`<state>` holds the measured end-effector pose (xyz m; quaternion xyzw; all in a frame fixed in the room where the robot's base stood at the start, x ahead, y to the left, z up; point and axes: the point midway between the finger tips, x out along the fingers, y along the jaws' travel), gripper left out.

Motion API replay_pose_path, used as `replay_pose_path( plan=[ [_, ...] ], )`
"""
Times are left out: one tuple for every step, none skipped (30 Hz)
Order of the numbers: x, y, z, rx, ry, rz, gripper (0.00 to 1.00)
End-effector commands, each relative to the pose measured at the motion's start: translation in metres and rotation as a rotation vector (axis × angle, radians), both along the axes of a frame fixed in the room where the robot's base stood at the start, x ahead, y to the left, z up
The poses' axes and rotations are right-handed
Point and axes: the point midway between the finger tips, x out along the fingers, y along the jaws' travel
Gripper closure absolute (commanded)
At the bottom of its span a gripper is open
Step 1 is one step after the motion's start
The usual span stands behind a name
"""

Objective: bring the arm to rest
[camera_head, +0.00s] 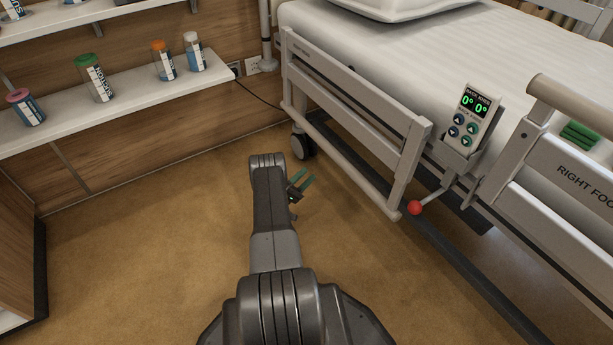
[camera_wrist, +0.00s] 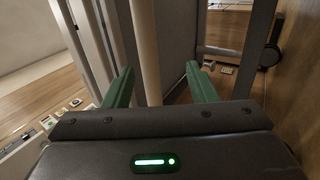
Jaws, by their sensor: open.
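My arm reaches forward over the tan floor in the head view. My gripper (camera_head: 303,185) is at its far end, to the right of the last arm link, with small green fingers. In the wrist view my gripper (camera_wrist: 163,85) shows two green fingers spread well apart. Nothing is between them. It is apart from the bed (camera_head: 370,135), whose side rail stands to the right of it.
A wall shelf (camera_head: 130,95) with several capped containers is at the upper left. A bed control (camera_head: 468,118) sits on the right rail, with a red-knobbed lever (camera_head: 415,208) below. A bed wheel (camera_head: 301,146) is near my gripper. Floor (camera_head: 130,240) at left is clear.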

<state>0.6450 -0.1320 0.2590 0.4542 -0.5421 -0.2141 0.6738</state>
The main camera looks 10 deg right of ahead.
Motion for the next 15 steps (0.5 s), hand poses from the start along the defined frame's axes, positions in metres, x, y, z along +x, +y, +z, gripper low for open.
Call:
replay_pose_path(
  plan=[
    [0.000,0.000,0.000,0.000,0.000,0.000,0.48],
    [0.000,0.000,0.000,0.000,0.000,0.000,0.48],
    [0.000,0.000,0.000,0.000,0.000,0.000,0.48],
    [0.001,-0.001,0.000,0.000,0.000,0.000,0.48],
    [0.001,-0.002,0.001,0.000,0.000,-0.001,0.48],
    [0.002,-0.003,0.001,0.000,0.000,-0.001,0.48],
    [0.002,-0.005,0.002,0.000,0.000,-0.001,0.48],
    [0.003,-0.006,0.003,0.000,0.000,-0.001,0.48],
    [0.005,-0.009,0.004,0.000,-0.002,-0.001,0.48],
    [0.006,-0.012,0.006,0.000,-0.002,-0.001,0.48],
    [0.006,-0.015,0.007,-0.001,-0.001,-0.002,0.48],
    [0.008,-0.019,0.010,0.000,-0.002,-0.001,0.48],
    [0.010,-0.022,0.013,0.000,-0.003,-0.002,0.48],
    [0.010,-0.025,0.015,0.000,-0.002,-0.003,0.48],
    [0.012,-0.030,0.019,-0.001,-0.003,-0.002,0.48]
  ],
)
